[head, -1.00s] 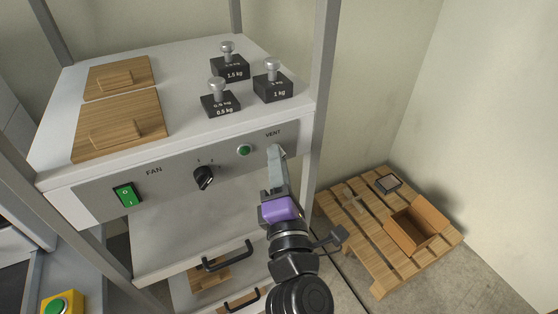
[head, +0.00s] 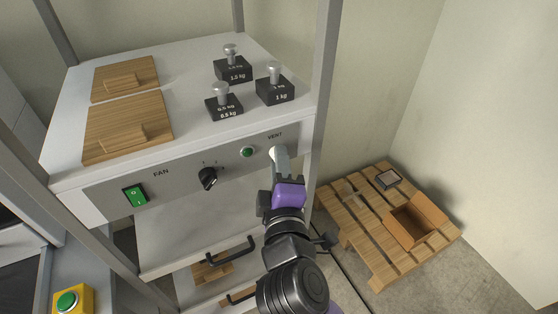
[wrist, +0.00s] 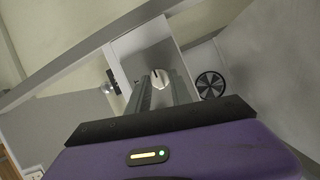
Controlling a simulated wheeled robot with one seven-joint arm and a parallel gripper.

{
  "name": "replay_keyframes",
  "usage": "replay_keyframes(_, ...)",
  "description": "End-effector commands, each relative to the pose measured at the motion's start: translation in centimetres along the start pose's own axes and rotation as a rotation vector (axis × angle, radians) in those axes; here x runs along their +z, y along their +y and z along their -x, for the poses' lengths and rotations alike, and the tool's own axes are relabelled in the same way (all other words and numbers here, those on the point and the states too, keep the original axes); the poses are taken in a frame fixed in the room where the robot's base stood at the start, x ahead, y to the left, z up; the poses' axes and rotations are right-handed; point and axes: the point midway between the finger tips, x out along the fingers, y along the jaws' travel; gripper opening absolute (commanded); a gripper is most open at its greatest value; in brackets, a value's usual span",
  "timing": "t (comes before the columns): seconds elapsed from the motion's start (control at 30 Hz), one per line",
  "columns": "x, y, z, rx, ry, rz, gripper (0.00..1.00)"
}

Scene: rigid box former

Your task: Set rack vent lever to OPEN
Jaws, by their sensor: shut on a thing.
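The VENT label (head: 275,135) is at the right end of the rack's grey front panel (head: 110,197). My gripper (head: 279,153) reaches up to the panel just below that label and covers the lever in the head view. In the wrist view, a pale round piece with a dark line (wrist: 160,78) shows between the tips of my two grey fingers; it appears to be the vent lever. The fingers are shut on it. Its setting cannot be read, as my gripper hides any OPEN mark.
Left of the lever on the panel are a green button (head: 247,152), a black knob (head: 207,178) and a green FAN switch (head: 135,196). Several black weights (head: 275,91) stand on top. A grey post (head: 322,100) rises close right. A pallet (head: 365,235) is on the floor.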

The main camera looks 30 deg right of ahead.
Motion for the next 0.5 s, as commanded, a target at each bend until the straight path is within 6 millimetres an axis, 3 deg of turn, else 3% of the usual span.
replay_keyframes(0.4, 0.18, -0.05, -0.04, -0.003, -0.005, -0.006, 0.0)
replay_keyframes(0.43, 0.18, -0.04, -0.04, -0.003, -0.005, -0.006, 0.32)
replay_keyframes(0.5, 0.17, -0.04, -0.04, -0.003, -0.004, -0.006, 0.46)
